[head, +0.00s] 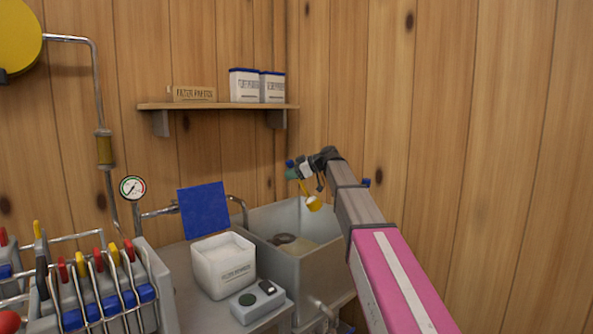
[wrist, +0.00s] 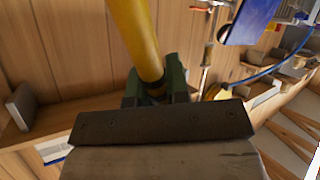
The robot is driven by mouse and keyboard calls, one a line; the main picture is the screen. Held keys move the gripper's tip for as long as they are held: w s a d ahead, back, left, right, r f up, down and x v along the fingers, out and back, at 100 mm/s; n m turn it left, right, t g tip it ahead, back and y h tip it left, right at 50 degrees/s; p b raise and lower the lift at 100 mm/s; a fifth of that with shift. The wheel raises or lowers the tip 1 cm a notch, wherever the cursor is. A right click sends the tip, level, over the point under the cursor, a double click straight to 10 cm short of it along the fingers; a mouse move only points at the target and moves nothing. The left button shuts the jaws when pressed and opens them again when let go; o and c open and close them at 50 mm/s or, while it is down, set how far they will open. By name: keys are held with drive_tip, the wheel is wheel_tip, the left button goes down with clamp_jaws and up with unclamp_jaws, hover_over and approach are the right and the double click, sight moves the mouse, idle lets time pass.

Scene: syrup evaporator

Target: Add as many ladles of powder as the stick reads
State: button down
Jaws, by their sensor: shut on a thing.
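My gripper (head: 297,171) is shut on a yellow-handled ladle; in the wrist view the green fingers (wrist: 153,88) clasp its yellow handle (wrist: 137,40). In the head view the ladle's yellow cup (head: 313,203) hangs above the grey metal tank (head: 335,262), apart from it. I cannot tell whether the cup holds powder. The white powder tub (head: 222,272), open and with white powder inside, stands left of the tank. A small grey device (head: 258,302) with a dark display lies in front of the tub; its reading is too small to make out. I cannot make out a stick.
A blue panel (head: 203,211) stands behind the tub. A wall shelf (head: 215,106) holds a filter paper box (head: 194,94) and two white containers (head: 245,86) with blue lids. A rack of coloured-handled tools (head: 100,285) stands at the left front. A gauge (head: 132,188) hangs left.

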drive_tip(key=s+a+f+n+t+h, duration=0.1)
drive_tip(key=a+f+n+h, duration=0.2)
drive_tip(key=f+h, duration=0.7)
drive_tip(key=shift+s+a+f+t, duration=0.15)
drive_tip(key=shift+a+f+t, duration=0.15)
drive_tip(key=shift+a+f, duration=0.9)
drive_tip(key=shift+d+f, duration=0.2)
drive_tip(key=shift+d, duration=0.05)
drive_tip(key=shift+s, duration=0.1)
